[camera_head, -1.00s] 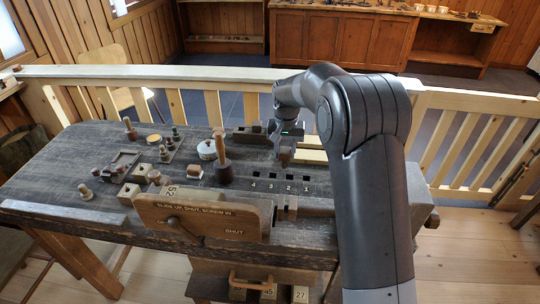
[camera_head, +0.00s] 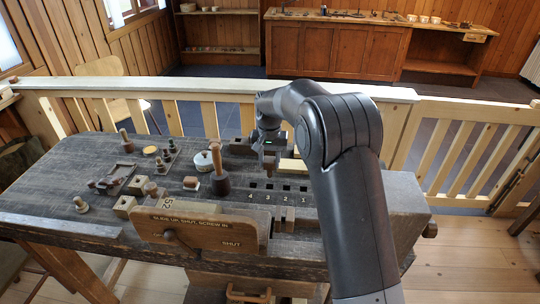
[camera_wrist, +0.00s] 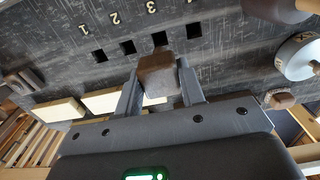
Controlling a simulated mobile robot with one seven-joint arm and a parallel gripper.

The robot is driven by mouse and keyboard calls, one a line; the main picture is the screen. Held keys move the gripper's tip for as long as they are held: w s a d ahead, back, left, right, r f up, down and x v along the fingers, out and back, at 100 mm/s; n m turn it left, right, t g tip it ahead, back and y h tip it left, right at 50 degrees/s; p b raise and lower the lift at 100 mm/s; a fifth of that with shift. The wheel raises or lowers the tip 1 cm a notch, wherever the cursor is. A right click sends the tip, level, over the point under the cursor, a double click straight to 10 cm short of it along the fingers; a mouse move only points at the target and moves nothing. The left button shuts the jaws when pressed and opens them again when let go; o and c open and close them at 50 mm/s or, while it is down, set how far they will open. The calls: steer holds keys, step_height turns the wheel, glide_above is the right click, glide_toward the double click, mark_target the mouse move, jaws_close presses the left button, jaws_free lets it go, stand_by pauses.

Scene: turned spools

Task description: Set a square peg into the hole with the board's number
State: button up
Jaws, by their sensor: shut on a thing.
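My gripper (camera_head: 268,160) is over the back of the bench, behind the row of square holes. In the wrist view (camera_wrist: 160,100) it is shut on a brown square peg (camera_wrist: 157,72). The four-hole row reads 4, 3, 2, 1 from left to right in the head view: hole 4 (camera_head: 253,184), hole 3 (camera_head: 269,186), hole 2 (camera_head: 286,188), hole 1 (camera_head: 303,190). In the wrist view the peg is nearest hole 3 (camera_wrist: 160,38).
A mallet (camera_head: 219,182) stands upright left of the holes, near a white round pot (camera_head: 203,161). Pale wooden strips (camera_wrist: 55,112) lie behind the holes. Several turned pieces and small blocks (camera_head: 124,204) stand on the left of the bench (camera_head: 95,185).

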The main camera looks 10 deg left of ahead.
steer(key=shift+f, duration=4.25)
steer(key=shift+f, duration=0.2)
steer(key=o, duration=1.4)
steer(key=shift+o, duration=0.2)
steer(key=shift+r, duration=0.1)
steer(key=shift+r, duration=3.9)
